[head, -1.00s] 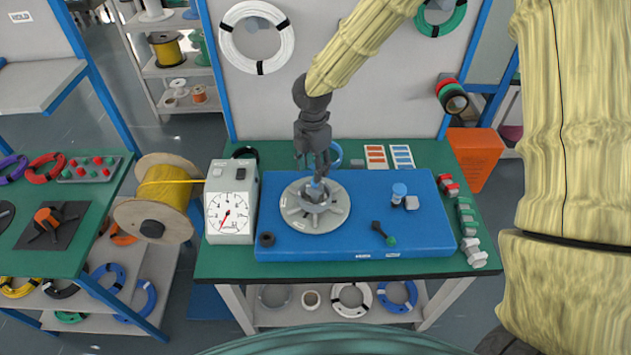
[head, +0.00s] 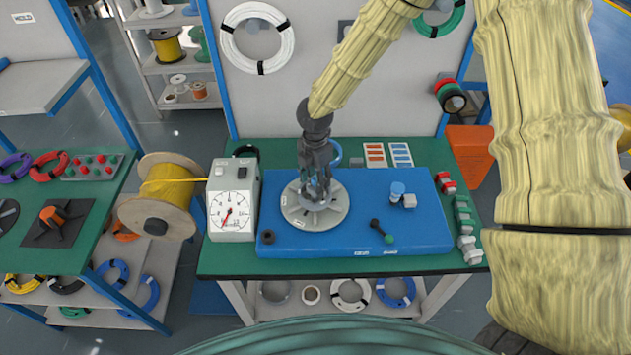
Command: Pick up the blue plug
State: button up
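My gripper (head: 317,192) points down over the middle of the round grey disc (head: 335,210), which lies on the blue board. A small blue piece (head: 318,184) shows between and beside its dark fingers at the disc's hub. The fingers hide most of this piece, and I cannot tell whether they are closed on it or just around it. A second blue piece, a short cylinder with a light blue top (head: 397,188), stands on the board to the right, apart from my gripper. I cannot tell for sure which of the two is the blue plug.
The blue board (head: 360,235) lies on a green table. A white dial gauge (head: 233,212) and a yellow cable spool (head: 165,200) stand left. A black lever with a green end (head: 382,231) lies right of the disc. Red, green and grey blocks line the right edge.

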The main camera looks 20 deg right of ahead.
aim_at(315, 178)
jog(key=c, duration=0.8)
jog(key=shift+r, duration=0.1)
jog(key=shift+c, duration=0.2)
jog(key=shift+r+b, duration=0.45)
jog(key=shift+r, duration=0.1)
jog(key=shift+r+b, duration=0.55)
jog(key=shift+r, duration=0.4)
jog(key=s+a+b, duration=0.1)
jog(key=s+a, duration=0.1)
jog(key=s, duration=0.2)
jog(key=s+a+r+b, duration=0.1)
jog(key=s+a+b, duration=0.1)
jog(key=s, duration=0.3)
jog(key=s+a+b, duration=0.2)
jog(key=s+a, duration=0.2)
jog(key=shift+s+a+r, duration=0.15)
jog(key=shift+s+r, duration=0.2)
jog(key=shift+r, duration=0.05)
grip_shut()
grip_release()
